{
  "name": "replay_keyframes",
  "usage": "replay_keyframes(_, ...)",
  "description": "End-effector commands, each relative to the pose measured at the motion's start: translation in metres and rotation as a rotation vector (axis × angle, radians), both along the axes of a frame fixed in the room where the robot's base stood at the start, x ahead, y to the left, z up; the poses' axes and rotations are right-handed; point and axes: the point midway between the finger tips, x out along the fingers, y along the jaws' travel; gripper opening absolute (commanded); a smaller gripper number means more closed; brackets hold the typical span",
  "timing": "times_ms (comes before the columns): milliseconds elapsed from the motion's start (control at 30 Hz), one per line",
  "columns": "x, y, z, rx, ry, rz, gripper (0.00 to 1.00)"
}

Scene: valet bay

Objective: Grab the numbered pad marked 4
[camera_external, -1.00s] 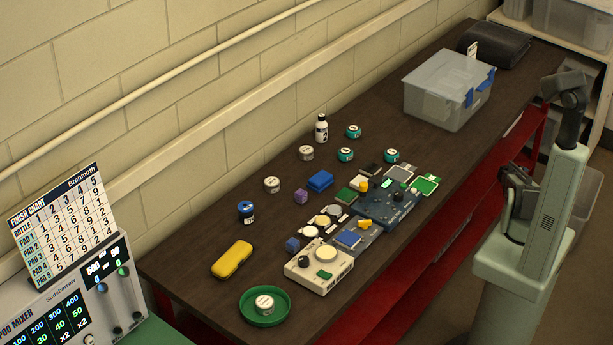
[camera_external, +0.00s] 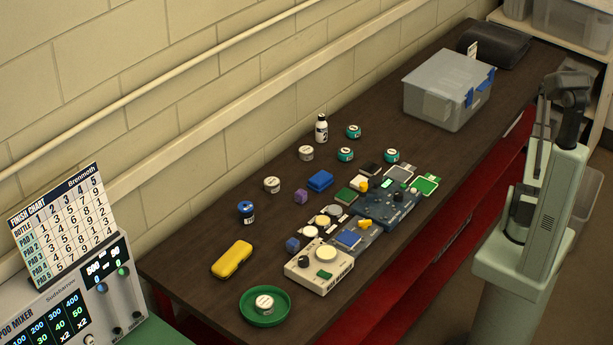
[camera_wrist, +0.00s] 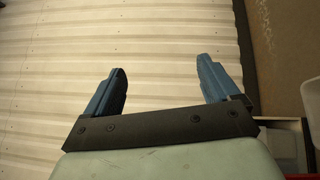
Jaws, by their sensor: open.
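Several small round pads or tins with pale tops stand on the dark bench. Three have teal sides: one at the back (camera_external: 353,131), one below it (camera_external: 345,154) and one to the right (camera_external: 392,156). White-topped grey ones stand at the middle (camera_external: 306,153) and further left (camera_external: 272,185). Another pale one (camera_external: 264,302) sits in a green dish (camera_external: 262,318) at the near end. Their numbers are too small to read, so I cannot tell which is marked 4. My gripper (camera_wrist: 163,84) is open and empty in the wrist view, away from the bench items.
A clear bin (camera_external: 448,90) stands behind. A finish chart (camera_external: 62,228) stands on the mixer at left.

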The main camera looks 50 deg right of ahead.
Motion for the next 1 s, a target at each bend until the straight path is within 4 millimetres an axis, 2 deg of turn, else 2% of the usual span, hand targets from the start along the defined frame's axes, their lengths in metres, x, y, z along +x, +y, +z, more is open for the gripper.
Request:
replay_keyframes(33,-0.006,-0.006,0.028,-0.031,0.007,-0.033,0.89)
replay_keyframes(100,-0.011,-0.007,0.064,-0.066,0.016,-0.076,0.89)
replay_keyframes(267,-0.011,0.002,0.141,-0.121,0.03,-0.167,0.89)
replay_keyframes(367,0.007,0.016,0.185,-0.121,0.03,-0.206,0.89)
replay_keyframes(467,0.044,0.04,0.221,-0.075,0.021,-0.218,0.89)
replay_keyframes(500,0.063,0.051,0.23,-0.042,0.018,-0.212,0.89)
replay_keyframes(700,0.149,0.103,0.25,0.142,0.011,-0.142,0.89)
replay_keyframes(1000,0.268,0.19,0.257,0.436,0.048,0.04,0.89)
